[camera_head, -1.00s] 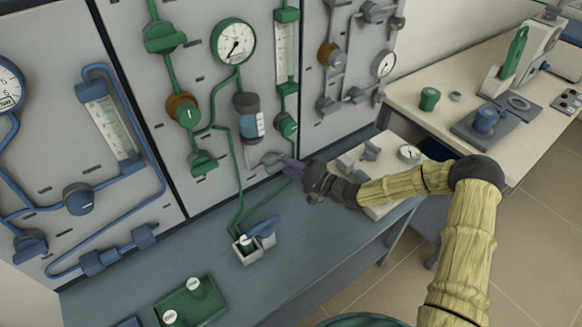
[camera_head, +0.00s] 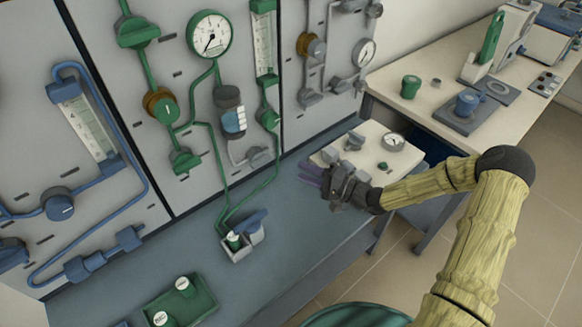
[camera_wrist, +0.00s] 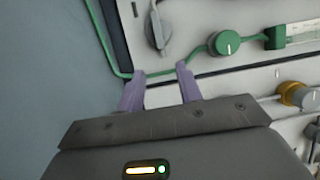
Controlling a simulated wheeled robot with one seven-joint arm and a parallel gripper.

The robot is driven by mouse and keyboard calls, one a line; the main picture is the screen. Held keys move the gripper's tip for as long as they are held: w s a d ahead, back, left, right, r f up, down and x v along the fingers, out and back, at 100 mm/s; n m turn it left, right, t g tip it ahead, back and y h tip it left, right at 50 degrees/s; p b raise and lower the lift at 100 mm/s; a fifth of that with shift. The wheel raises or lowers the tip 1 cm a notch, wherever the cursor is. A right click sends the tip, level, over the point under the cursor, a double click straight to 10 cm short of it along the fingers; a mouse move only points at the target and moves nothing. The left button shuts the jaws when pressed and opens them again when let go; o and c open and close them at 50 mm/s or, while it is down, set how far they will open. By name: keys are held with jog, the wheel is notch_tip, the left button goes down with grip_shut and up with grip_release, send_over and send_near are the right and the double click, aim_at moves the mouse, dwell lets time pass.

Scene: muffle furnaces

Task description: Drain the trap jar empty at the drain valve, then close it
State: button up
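The trap jar (camera_head: 233,121) hangs on the middle panel under the round gauge, with a dark grey cap and blue liquid showing through its lower window. I cannot tell its exact level. Below it a thin grey tube leads to a small grey fitting (camera_head: 257,154) that looks like the drain valve. A grey lever (camera_wrist: 157,28) on the panel shows at the top of the wrist view; its exact setting is unclear. My gripper (camera_head: 312,172) is to the right of this fitting, apart from it. In the wrist view my gripper (camera_wrist: 160,82) is open and empty.
A green knob (camera_head: 268,118) sits on the panel right of the jar. A white holder (camera_head: 243,239) with a green-labelled vial and a green tray (camera_head: 178,309) stand on the bench. A pale board (camera_head: 375,155) with a gauge lies beyond my gripper. The bench middle is clear.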

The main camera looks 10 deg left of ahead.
jog(key=v, duration=0.7)
dwell(0.3)
jog(key=s+d+r+n+h+p, duration=0.2)
jog(key=d+r+n+h+p, duration=0.2)
jog(key=d+r+h+p, duration=0.55)
jog(key=s+d+r+g+h+p, duration=0.1)
jog(key=s+d+r+h, duration=0.1)
jog(key=s+r+h, duration=0.2)
jog(key=s+d+r+g+h+p, duration=0.1)
jog(key=s+d+r+g+h, duration=0.1)
jog(key=s+r, duration=0.6)
jog(key=s+h, duration=0.1)
jog(key=s, duration=0.2)
jog(key=shift+d+h, duration=0.3)
jog(key=shift+h, duration=0.05)
